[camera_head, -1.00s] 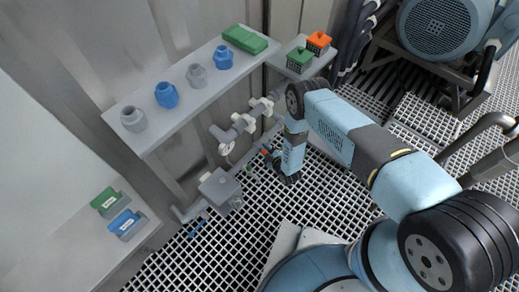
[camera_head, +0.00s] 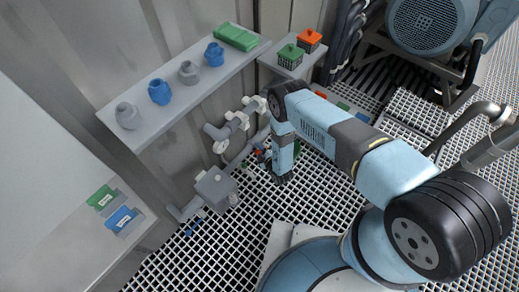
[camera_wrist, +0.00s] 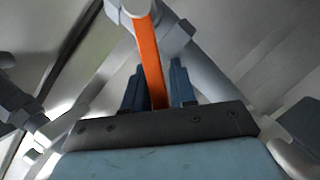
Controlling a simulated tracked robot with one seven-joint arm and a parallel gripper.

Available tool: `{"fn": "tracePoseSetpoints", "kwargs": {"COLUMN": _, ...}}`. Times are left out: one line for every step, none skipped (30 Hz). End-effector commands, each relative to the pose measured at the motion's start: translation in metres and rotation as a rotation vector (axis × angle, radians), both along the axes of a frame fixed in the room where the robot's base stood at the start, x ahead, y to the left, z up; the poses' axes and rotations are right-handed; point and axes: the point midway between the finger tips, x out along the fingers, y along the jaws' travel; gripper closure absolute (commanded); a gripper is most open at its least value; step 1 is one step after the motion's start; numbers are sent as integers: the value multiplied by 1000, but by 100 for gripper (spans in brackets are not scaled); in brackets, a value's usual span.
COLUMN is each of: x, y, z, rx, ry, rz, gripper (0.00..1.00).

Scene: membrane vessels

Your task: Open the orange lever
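The orange lever (camera_wrist: 150,62) shows in the wrist view as a flat bar running from a white-grey pipe fitting at the top down between my fingers. My gripper (camera_wrist: 159,85) has its two dark blue fingers on either side of the lever, with a visible gap on at least the right side. The fingers look open; contact on the left cannot be told. In the head view my gripper (camera_head: 283,178) points down beside the wall piping, and the lever is not clearly made out there.
Grey piping with a valve box (camera_head: 215,190) runs along the wall. Above it a shelf (camera_head: 150,128) bears blue and grey vessels and a green block (camera_head: 237,36). A small shelf holds green (camera_head: 290,56) and orange (camera_head: 309,40) caged items. Open grating floor (camera_head: 255,215) lies below my gripper.

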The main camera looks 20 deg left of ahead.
Motion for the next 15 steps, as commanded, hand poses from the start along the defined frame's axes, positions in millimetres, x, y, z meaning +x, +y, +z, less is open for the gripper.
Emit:
{"fn": "tracePoseSetpoints", "kwargs": {"x": -2, "y": 6, "z": 3, "rx": 9, "ry": 0, "rz": 7, "gripper": 70}}
{"fn": "tracePoseSetpoints", "kwargs": {"x": -2, "y": 6, "z": 3, "rx": 9, "ry": -2, "rz": 7, "gripper": 67}}
{"fn": "tracePoseSetpoints", "kwargs": {"x": -2, "y": 6, "z": 3, "rx": 9, "ry": -1, "rz": 6, "gripper": 63}}
{"fn": "tracePoseSetpoints", "kwargs": {"x": -1, "y": 5, "z": 3, "rx": 9, "ry": -2, "rz": 6, "gripper": 60}}
{"fn": "tracePoseSetpoints", "kwargs": {"x": -1, "y": 5, "z": 3, "rx": 9, "ry": -2, "rz": 6, "gripper": 58}}
{"fn": "tracePoseSetpoints", "kwargs": {"x": -1, "y": 5, "z": 3, "rx": 9, "ry": -2, "rz": 5, "gripper": 58}}
{"fn": "tracePoseSetpoints", "kwargs": {"x": -1, "y": 5, "z": 3, "rx": 8, "ry": -2, "rz": 5, "gripper": 58}}
{"fn": "tracePoseSetpoints", "kwargs": {"x": -1, "y": 5, "z": 3, "rx": 7, "ry": -2, "rz": 4, "gripper": 58}}
{"fn": "tracePoseSetpoints", "kwargs": {"x": -1, "y": 4, "z": 2, "rx": 7, "ry": -2, "rz": 4, "gripper": 58}}
{"fn": "tracePoseSetpoints", "kwargs": {"x": 0, "y": 4, "z": 2, "rx": 7, "ry": -2, "rz": 3, "gripper": 58}}
{"fn": "tracePoseSetpoints", "kwargs": {"x": 0, "y": 4, "z": 2, "rx": 7, "ry": -2, "rz": 3, "gripper": 58}}
{"fn": "tracePoseSetpoints", "kwargs": {"x": -1, "y": 3, "z": 2, "rx": 6, "ry": -1, "rz": 3, "gripper": 58}}
{"fn": "tracePoseSetpoints", "kwargs": {"x": -1, "y": 3, "z": 2, "rx": 6, "ry": -1, "rz": 3, "gripper": 58}}
{"fn": "tracePoseSetpoints", "kwargs": {"x": -2, "y": 1, "z": 2, "rx": 6, "ry": -1, "rz": 3, "gripper": 58}}
{"fn": "tracePoseSetpoints", "kwargs": {"x": -3, "y": -1, "z": 3, "rx": 5, "ry": -1, "rz": 2, "gripper": 58}}
